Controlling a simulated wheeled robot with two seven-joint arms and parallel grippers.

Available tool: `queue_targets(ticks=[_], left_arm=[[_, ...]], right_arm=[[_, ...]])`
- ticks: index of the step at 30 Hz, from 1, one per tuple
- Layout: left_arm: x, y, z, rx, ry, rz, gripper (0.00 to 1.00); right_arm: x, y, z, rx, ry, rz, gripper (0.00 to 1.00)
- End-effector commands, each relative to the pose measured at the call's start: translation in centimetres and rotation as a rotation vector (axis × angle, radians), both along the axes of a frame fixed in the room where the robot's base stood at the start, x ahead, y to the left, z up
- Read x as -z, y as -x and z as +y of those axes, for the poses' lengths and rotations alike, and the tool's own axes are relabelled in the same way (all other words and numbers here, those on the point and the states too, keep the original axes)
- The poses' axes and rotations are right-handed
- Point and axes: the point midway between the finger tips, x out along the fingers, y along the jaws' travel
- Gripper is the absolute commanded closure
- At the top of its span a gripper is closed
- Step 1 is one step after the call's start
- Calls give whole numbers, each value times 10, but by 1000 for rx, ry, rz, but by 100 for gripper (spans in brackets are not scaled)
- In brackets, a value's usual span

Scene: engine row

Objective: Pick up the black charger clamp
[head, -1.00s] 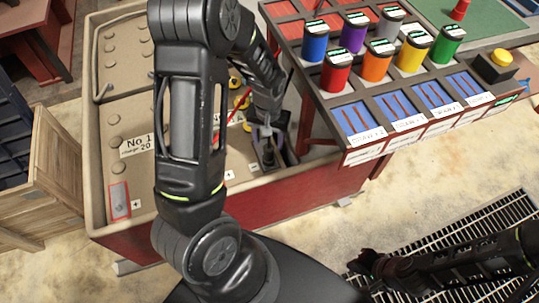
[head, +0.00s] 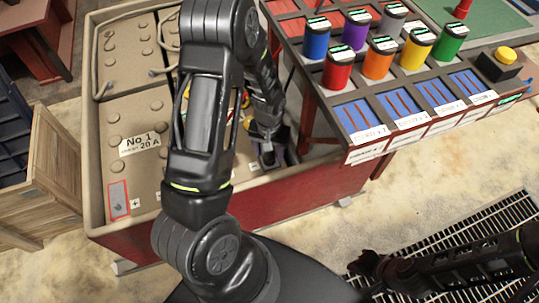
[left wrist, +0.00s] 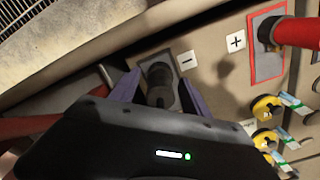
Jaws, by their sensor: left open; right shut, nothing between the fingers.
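The black charger clamp (left wrist: 160,84) stands on a grey pad beside the minus label in the left wrist view. My left gripper (left wrist: 158,95) is open, with its two purple-grey fingers on either side of the clamp; I cannot tell whether they touch it. In the head view my left gripper (head: 267,150) is low over the near right part of the battery box, and it largely hides the clamp there. My right gripper (head: 366,265) is shut and empty at the lower right, over the floor grating.
A red clamp (left wrist: 295,32) sits on the red-framed plus pad close by. Yellow-capped parts (left wrist: 268,108) are near it. A wooden crate (head: 52,170) stands left.

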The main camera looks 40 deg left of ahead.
Motion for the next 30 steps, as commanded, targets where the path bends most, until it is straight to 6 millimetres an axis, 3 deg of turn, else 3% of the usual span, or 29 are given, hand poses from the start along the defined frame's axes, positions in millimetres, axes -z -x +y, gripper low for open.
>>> queue_targets(ticks=[16,30], left_arm=[[-1,0,0,0,0,0,46],[-1,0,0,0,0,0,84]], right_arm=[[0,0,0,0,0,0,100],[0,0,0,0,0,0,100]])
